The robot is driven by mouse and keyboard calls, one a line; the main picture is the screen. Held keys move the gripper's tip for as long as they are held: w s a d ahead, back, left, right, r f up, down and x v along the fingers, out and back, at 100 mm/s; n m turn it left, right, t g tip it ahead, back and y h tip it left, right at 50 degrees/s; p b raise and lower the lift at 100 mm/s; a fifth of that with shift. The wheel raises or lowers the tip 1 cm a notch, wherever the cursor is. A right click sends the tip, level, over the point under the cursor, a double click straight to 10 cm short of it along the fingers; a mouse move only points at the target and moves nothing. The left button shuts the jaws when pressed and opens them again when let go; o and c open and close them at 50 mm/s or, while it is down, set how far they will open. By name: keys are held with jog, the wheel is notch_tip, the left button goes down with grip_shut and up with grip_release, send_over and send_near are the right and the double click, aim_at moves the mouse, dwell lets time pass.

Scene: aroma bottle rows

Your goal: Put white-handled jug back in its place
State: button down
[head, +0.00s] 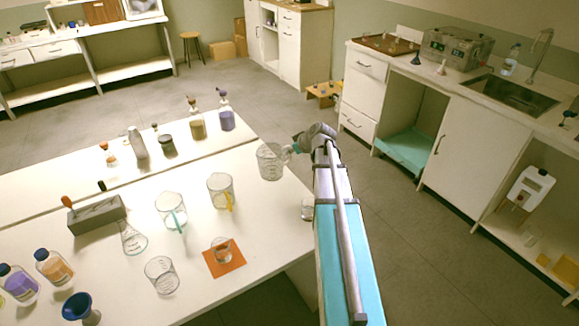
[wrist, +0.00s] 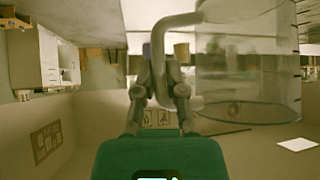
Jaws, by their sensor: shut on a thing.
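The white-handled jug (head: 270,162) is a clear measuring jug, upright at the right edge of the white table, in line with two other jugs. My gripper (head: 297,146) is at its right side, shut on the handle. In the wrist view the clear jug body (wrist: 245,65) fills the upper right, and its pale handle (wrist: 178,22) runs by my gripper's fingers (wrist: 160,68). I cannot tell whether the jug's base touches the table. A yellow-handled jug (head: 221,190) and a teal-handled jug (head: 171,210) stand to its left.
A small beaker stands on an orange mat (head: 234,267). An empty beaker (head: 161,275) and a flask (head: 131,238) stand nearby. Another glass (head: 307,209) is at the table edge beside my arm. Bottles, including a purple one (head: 227,119), line the raised back shelf (head: 60,180).

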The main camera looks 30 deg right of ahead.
jog(key=w+d+f+b, duration=0.1)
jog(key=w+f+b, duration=0.3)
jog(key=f, duration=0.1)
jog(key=shift+d, duration=0.15)
jog(key=shift+b, duration=0.3)
jog(key=shift+w+d+f+b, duration=0.1)
jog(key=shift+w+f+b, duration=0.1)
jog(key=shift+f+b, duration=0.8)
jog(key=shift+w+f+b, duration=0.2)
jog(key=shift+f+b, duration=0.75)
jog(key=shift+f, duration=0.05)
jog(key=shift+f, duration=0.15)
jog(key=c, duration=0.7)
grip_release()
